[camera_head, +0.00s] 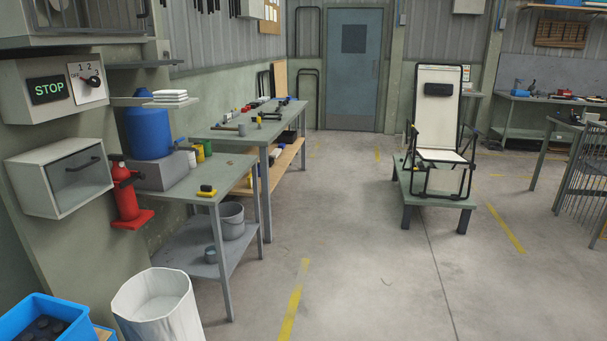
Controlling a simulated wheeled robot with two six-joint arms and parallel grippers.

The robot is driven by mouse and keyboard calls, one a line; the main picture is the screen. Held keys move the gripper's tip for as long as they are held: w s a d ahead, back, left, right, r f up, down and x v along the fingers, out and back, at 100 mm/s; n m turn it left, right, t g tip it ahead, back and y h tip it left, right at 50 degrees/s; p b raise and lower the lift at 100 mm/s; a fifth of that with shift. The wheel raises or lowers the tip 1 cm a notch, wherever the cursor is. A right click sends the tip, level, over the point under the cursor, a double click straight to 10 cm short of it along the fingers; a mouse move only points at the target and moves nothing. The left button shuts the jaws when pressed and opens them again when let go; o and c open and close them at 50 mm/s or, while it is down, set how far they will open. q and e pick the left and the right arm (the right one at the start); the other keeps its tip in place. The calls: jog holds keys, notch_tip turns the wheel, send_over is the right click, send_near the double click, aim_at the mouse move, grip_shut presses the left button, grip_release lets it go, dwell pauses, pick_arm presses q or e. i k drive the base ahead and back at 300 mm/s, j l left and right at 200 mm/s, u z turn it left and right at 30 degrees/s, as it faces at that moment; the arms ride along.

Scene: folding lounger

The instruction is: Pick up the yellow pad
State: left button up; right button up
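A small yellow item with a dark top (206,191), which looks like the yellow pad, lies near the front edge of the grey workbench (236,168) at left. Nothing touches it. It is too small to make out in detail. A folding lounger (438,115) with pale fabric, a black frame and a dark headrest cushion stands upright on a low green platform (408,182) at right. Neither of my grippers is in view.
A blue drum (148,133), small cans (199,153) and a red extinguisher (126,193) stand around the workbench's left end. A white bin (130,306) and blue crate (22,318) are in front. The concrete floor (350,260) in the middle is clear.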

aim_at(206, 191)
jog(key=i+u, duration=0.15)
jog(key=i, duration=0.3)
jog(key=i+l+u, duration=0.15)
jog(key=i, duration=0.25)
jog(key=i+l+u, duration=0.15)
jog(key=i, duration=0.25)
jog(key=i+l+u, duration=0.15)
jog(key=i, duration=0.3)
